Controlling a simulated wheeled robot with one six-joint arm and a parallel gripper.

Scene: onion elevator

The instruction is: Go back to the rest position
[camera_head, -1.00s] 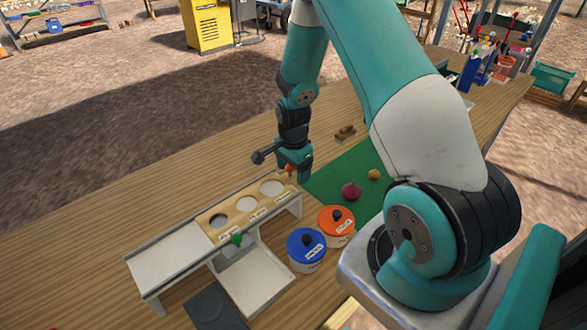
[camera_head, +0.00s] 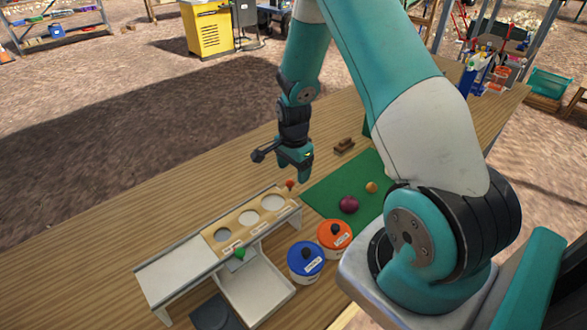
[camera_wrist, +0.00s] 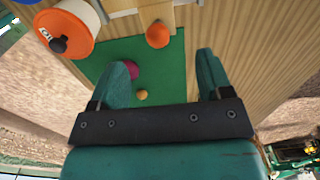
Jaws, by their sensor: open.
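My gripper (camera_head: 297,172) hangs over the wooden table, above and behind the right end of the elevator stand. It is open, and its two fingers also show apart in the wrist view (camera_wrist: 160,82). I see nothing held between them. The stand (camera_head: 180,268) is a long white bench with a wooden panel (camera_head: 263,226) of several round holes. A purple onion (camera_head: 349,205) and a small orange-yellow ball (camera_head: 371,187) lie on the green mat (camera_head: 322,193).
A small brown block (camera_head: 344,146) lies behind the mat. Bottles (camera_head: 480,75) stand at the table's far right. The table's back left is clear.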

